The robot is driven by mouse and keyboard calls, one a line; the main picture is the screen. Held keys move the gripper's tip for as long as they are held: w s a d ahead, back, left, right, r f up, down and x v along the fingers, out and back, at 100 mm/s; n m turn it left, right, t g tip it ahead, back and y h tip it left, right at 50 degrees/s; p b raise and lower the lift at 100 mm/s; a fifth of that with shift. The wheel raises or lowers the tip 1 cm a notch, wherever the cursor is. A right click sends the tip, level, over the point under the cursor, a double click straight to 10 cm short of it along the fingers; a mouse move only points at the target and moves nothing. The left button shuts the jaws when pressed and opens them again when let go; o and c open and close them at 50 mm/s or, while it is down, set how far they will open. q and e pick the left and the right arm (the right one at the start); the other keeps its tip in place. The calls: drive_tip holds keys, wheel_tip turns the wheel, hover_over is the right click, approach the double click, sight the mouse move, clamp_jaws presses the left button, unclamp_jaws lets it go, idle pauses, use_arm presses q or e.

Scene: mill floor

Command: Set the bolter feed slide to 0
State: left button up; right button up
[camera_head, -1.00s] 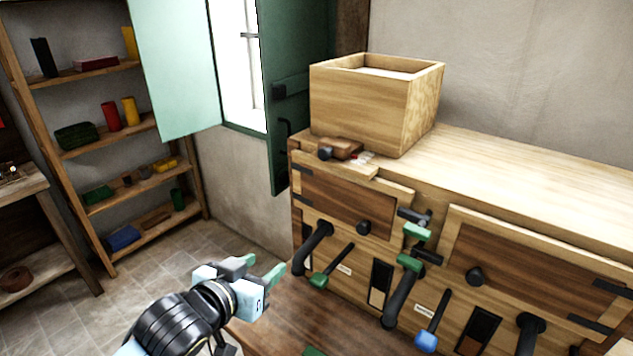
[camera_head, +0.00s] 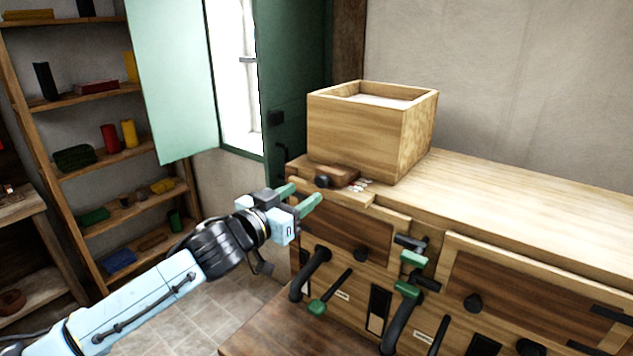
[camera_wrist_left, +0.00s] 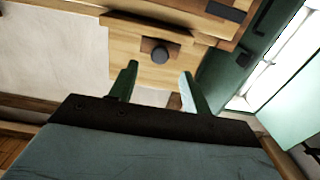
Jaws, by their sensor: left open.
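The feed slide (camera_head: 345,174) is a small brown wooden block with a dark round knob (camera_head: 323,181), at the foot of a wooden box on the cabinet top. Small pale and reddish marks (camera_head: 361,185) lie beside it; I cannot read them. My left gripper (camera_head: 304,196) is open and empty, just left of and slightly below the knob. In the left wrist view the knob (camera_wrist_left: 159,53) shows beyond the open fingertips (camera_wrist_left: 158,72), roughly centred between them and apart from them. My right gripper is not in view.
The open-topped wooden box (camera_head: 360,130) stands behind the slide. The cabinet front below has dark handles and green-ended levers (camera_head: 317,307). A green shutter (camera_head: 292,100) stands close behind the gripper. The cabinet top (camera_head: 500,200) is clear to the right.

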sight(319, 183)
use_arm(q)
drive_tip(key=shift+p+x, duration=0.3)
drive_tip(key=shift+x, duration=2.8)
clamp_jaws()
